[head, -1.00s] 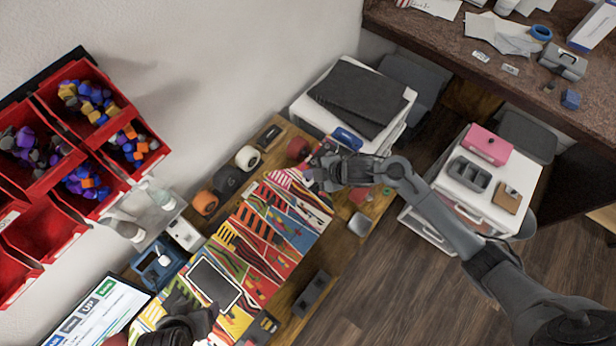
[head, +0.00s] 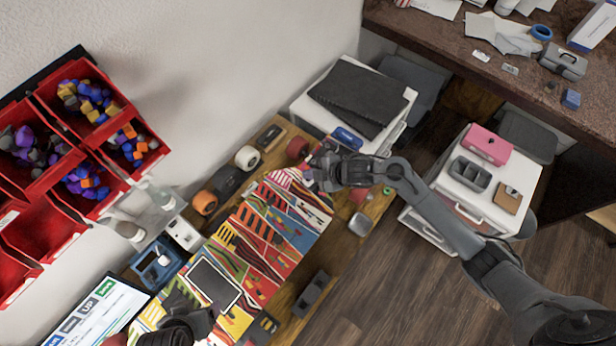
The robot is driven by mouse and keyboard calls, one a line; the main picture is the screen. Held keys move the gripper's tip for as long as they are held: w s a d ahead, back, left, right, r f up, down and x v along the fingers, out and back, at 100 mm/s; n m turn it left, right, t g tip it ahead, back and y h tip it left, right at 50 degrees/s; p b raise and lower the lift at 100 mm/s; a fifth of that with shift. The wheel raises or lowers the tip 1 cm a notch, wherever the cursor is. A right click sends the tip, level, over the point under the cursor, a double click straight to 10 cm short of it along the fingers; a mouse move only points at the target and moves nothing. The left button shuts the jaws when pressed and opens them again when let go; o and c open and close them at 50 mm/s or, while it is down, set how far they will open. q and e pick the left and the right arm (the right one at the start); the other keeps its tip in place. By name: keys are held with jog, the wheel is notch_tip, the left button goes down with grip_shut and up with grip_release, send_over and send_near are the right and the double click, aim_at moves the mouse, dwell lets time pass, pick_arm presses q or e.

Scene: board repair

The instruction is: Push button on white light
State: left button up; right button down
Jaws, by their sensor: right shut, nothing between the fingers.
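My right gripper (head: 318,170) is shut and empty, over the far right end of the workbench, above the tip of the colourful patterned board (head: 262,228). My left gripper (head: 188,326) is at the bottom edge, over the near end of the board beside a dark tablet-like panel. Its fingers are too dark and cut off to read. No clear white light with a button stands out. A small white box (head: 183,233) stands on the bench at the wall side of the board, but I cannot tell whether it is the light. Both grippers are apart from it.
A blue device (head: 157,263), an orange wheel (head: 204,202) and a white wheel (head: 247,157) line the wall side of the bench. Red bins (head: 45,228) hang at the left. White drawer units (head: 352,92) stand beyond the bench. Open floor lies at the lower right.

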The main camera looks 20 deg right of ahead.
jog(key=shift+f, duration=0.25)
jog(key=shift+f, duration=0.2)
dwell(0.5)
jog(key=shift+f+b, duration=0.25)
jog(key=shift+b, duration=0.05)
jog(key=shift+r, duration=0.15)
jog(key=shift+r+p, duration=0.2)
jog(key=shift+p, duration=0.15)
jog(key=shift+r+p, duration=0.55)
jog(key=shift+p, duration=0.05)
